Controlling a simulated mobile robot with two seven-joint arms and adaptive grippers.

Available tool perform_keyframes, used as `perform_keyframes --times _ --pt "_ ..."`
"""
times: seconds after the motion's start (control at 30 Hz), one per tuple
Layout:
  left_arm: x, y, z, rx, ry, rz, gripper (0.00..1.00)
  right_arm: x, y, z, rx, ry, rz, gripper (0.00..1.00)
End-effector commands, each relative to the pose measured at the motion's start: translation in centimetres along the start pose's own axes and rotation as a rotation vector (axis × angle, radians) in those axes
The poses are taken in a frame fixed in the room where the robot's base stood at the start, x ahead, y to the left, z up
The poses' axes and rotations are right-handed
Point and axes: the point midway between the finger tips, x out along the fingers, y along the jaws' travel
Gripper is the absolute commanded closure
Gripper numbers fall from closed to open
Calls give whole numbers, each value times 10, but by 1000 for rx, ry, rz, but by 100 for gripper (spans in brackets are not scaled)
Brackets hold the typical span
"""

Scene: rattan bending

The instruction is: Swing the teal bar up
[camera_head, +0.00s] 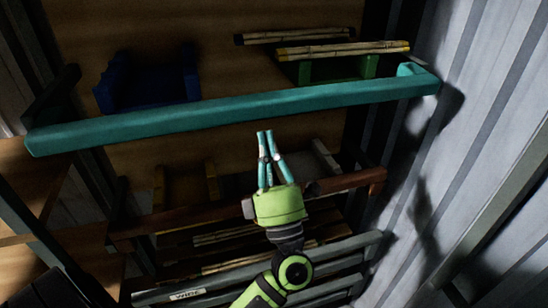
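The teal bar (230,112) runs across the whole view, from the left side to a bent end by the right wall. It lies a little higher at its right end.
Behind the bar are a blue holder (150,85), a green holder (338,70) and bamboo poles (345,50). Below is a brown rail (345,182) and a grey rack (335,270). A corrugated wall (480,130) closes off the right. A wooden shelf (35,185) stands at left.

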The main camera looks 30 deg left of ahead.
Motion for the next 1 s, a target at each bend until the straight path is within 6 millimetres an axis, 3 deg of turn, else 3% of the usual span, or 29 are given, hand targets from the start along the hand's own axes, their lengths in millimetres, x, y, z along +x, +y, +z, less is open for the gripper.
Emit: perform_keyframes --times 0.1,0.57,1.0 --pt "11 1 0 1 -1 1 100 -8 0 -1 0 1 0 34" --pt "14 0 0 1 -1 0 100 -9 0 -1 1 1 0 34" --pt "34 8 0 1 -1 0 100 -26 0 -3 1 1 0 34"
